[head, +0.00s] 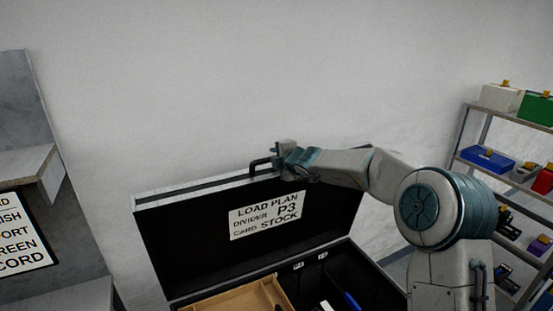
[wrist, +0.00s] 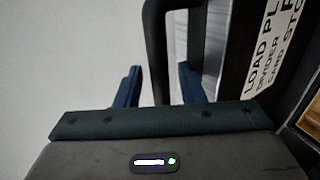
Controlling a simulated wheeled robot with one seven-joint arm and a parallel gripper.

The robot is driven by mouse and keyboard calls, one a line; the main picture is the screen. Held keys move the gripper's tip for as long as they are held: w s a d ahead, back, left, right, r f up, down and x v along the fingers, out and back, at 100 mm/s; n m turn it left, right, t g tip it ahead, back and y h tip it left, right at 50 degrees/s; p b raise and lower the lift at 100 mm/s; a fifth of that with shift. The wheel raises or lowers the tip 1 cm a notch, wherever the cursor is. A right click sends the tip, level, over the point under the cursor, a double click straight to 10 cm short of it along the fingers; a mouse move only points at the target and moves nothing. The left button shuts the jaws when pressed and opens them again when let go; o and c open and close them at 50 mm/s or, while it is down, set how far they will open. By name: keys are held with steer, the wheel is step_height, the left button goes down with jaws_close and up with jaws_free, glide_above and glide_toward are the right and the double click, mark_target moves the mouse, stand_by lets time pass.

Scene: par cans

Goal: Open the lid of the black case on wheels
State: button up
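The black case's lid (head: 185,235) stands raised, tilted back near the wall, and the case is open. A white label (head: 265,215) is on the lid's inner face. The lid's black handle (head: 258,164) is at its top edge; it also shows in the wrist view (wrist: 155,50). My gripper (head: 280,160) is at this handle. In the wrist view, the blue fingers of my gripper (wrist: 160,88) stand apart on either side of the handle bar. A gap shows between the bar and the right finger. The case's wheels are out of view.
Inside the case are a tan tray (head: 232,300) and a blue item (head: 352,301). A shelf rack (head: 480,107) with several boxes stands at the right. A grey unit with a sign (head: 22,235) stands at the left. The wall behind the lid is bare.

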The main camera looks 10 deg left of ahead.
steer(key=shift+d, duration=0.2)
steer(key=shift+s+d+r, duration=0.1)
steer(key=v, duration=1.3)
steer(key=shift+s, duration=0.25)
